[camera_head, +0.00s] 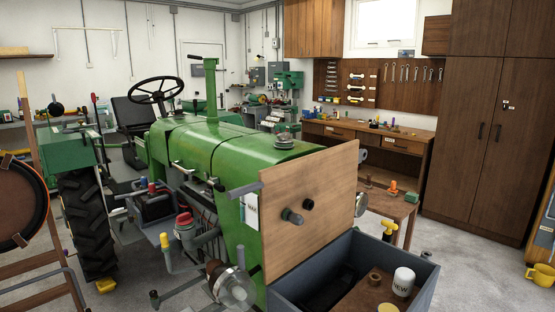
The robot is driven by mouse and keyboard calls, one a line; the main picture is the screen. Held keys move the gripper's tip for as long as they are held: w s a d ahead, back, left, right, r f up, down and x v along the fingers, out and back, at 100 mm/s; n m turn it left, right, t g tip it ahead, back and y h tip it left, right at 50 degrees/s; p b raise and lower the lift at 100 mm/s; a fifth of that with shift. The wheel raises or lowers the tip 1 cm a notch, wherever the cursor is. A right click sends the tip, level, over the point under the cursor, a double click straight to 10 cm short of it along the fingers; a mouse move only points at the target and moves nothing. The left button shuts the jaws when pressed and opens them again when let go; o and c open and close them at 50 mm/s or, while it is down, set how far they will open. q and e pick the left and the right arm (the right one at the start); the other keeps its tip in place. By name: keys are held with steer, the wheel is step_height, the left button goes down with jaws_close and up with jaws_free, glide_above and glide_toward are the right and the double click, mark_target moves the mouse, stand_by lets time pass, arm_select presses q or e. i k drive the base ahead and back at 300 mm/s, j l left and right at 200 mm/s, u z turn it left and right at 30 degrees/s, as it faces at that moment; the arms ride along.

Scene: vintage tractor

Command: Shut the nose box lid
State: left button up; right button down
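The nose box (424,274) is a dark grey-blue open box at the tractor's front, at the bottom of the head view. Its lid looks to be the flat light-brown wooden panel (320,232), which stands raised at the box's tractor side. Two dark round knobs (292,216) sit on the panel's face. Inside the box are a white can marked NEW (403,282), a small brown ring-like piece (375,278) and a dark item. The box's lower part is cut off by the frame. Neither of my grippers is in view.
The green tractor (190,145) fills the middle behind the panel. A silver round part (235,288) is left of the box. A small wooden table (385,200) with a yellow fitting stands behind it. Open grey floor (470,270) lies to the right.

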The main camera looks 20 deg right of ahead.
mark_target(320, 186)
steer(key=l+u, duration=0.15)
steer(key=l, duration=0.65)
steer(key=l+u, duration=0.15)
steer(key=l, duration=0.6)
steer(key=k+l+u, duration=0.15)
steer(key=l, duration=0.65)
steer(key=l+u, duration=0.15)
steer(key=l, duration=0.4)
steer(key=l+u, duration=0.15)
steer(key=l, duration=0.4)
steer(key=l+u, duration=0.15)
steer(key=l, duration=0.4)
steer(key=k+l+u, duration=0.15)
steer(key=l, duration=0.4)
steer(key=l+u, duration=0.2)
steer(key=l, duration=0.35)
steer(key=k+l+u, duration=0.15)
steer(key=l, duration=0.35)
